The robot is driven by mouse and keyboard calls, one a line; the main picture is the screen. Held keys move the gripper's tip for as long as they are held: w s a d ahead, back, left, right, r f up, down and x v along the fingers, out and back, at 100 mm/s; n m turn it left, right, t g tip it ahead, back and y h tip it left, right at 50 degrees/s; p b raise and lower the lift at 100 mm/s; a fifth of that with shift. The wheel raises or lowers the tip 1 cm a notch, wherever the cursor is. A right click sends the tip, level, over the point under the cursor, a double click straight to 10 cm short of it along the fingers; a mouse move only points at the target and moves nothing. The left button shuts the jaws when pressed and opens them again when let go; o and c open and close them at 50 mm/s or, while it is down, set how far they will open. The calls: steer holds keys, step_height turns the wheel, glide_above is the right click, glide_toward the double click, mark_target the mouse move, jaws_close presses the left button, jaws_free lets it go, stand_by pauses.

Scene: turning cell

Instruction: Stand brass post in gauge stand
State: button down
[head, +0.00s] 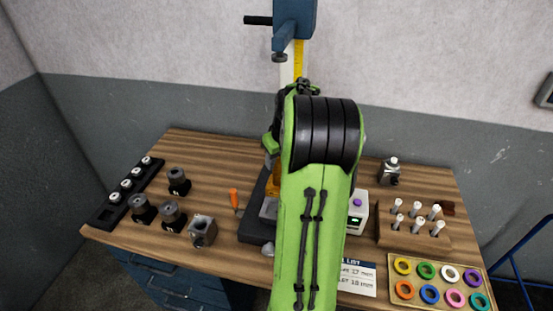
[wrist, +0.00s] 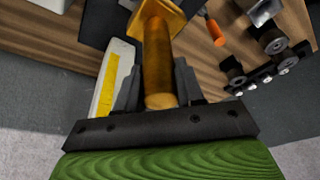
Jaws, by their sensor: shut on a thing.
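The brass post (wrist: 158,62) is held between the two dark fingers of my gripper (wrist: 157,80) in the wrist view. Its far end widens into a flat golden flange. In the head view a small part of the post (head: 272,184) shows left of my arm, over the gauge stand. The gauge stand has a dark base (head: 254,222), a pale column with a yellow scale (head: 298,58) and a blue head (head: 294,18). The column also shows beside the post in the wrist view (wrist: 110,82). I cannot tell whether the post's far end touches the stand. My arm hides most of the stand.
An orange-handled tool (head: 234,198) lies left of the stand. Several dark holders (head: 172,215) and a black rack (head: 120,195) stand further left. Right are a small display box (head: 356,214), a wooden peg block (head: 400,236) and a tray of coloured rings (head: 436,258).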

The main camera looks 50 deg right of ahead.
mark_target(278, 176)
steer(key=shift+w+d, duration=0.1)
steer(key=shift+d, duration=0.05)
steer(key=shift+s+a+b, duration=0.3)
steer(key=shift+a+b, duration=0.05)
steer(key=shift+a, duration=0.05)
steer(key=shift+s+a+f, duration=0.1)
steer(key=shift+f, duration=0.15)
steer(key=shift+b+x, duration=0.9)
steer(key=shift+x, duration=0.15)
steer(key=shift+s+f+b, duration=0.2)
steer(key=shift+f+b, duration=0.45)
steer(key=shift+f, duration=0.1)
steer(key=shift+b+x, duration=0.85)
steer(key=shift+x, duration=0.2)
steer(key=shift+s, duration=0.2)
steer(key=shift+s+a, duration=0.1)
steer(key=shift+s, duration=0.1)
